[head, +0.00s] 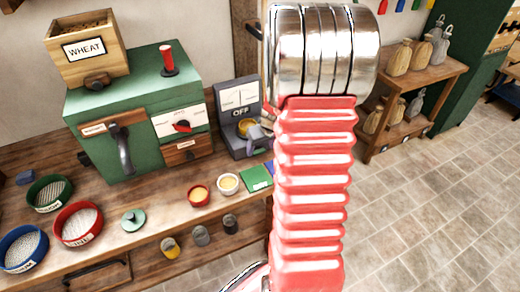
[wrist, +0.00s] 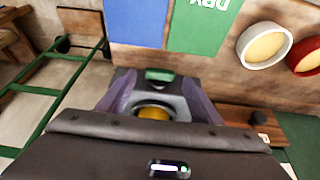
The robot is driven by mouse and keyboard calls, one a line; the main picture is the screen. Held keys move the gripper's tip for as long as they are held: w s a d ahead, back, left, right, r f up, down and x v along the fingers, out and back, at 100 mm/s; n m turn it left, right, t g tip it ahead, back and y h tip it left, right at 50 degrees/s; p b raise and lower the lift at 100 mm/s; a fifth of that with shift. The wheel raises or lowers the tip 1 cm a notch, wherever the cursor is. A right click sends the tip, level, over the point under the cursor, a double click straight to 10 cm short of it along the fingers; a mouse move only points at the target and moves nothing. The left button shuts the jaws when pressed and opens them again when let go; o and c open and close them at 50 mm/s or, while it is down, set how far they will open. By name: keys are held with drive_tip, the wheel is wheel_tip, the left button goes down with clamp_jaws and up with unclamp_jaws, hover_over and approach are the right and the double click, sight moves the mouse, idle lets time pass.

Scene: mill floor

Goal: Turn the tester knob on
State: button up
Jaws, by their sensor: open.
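The tester (head: 238,110) is a grey unit at the back of the bench, with a white dial and a display reading OFF. A round yellow part (head: 245,127) sits low on its front, and in the wrist view a yellow round part (wrist: 153,113) lies between my fingers. A small green part (wrist: 160,76) is just beyond it, between the fingertips. I cannot tell which of these is the knob. My gripper (head: 262,142) is open at the tester's front, its purple-grey fingers on either side of these parts. Contact cannot be told. My red arm hides the tester's right side.
A green mill (head: 130,110) with a wheat hopper stands left of the tester. A white cup (head: 228,184), a red cup (head: 199,195) and a green card marked DRY (wrist: 205,22) lie in front. Sieves (head: 78,223) are at far left. A shelf with sacks (head: 412,95) stands right.

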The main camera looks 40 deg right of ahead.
sight(258, 151)
drive_tip(key=shift+x, duration=1.05)
drive_tip(key=c, duration=1.1)
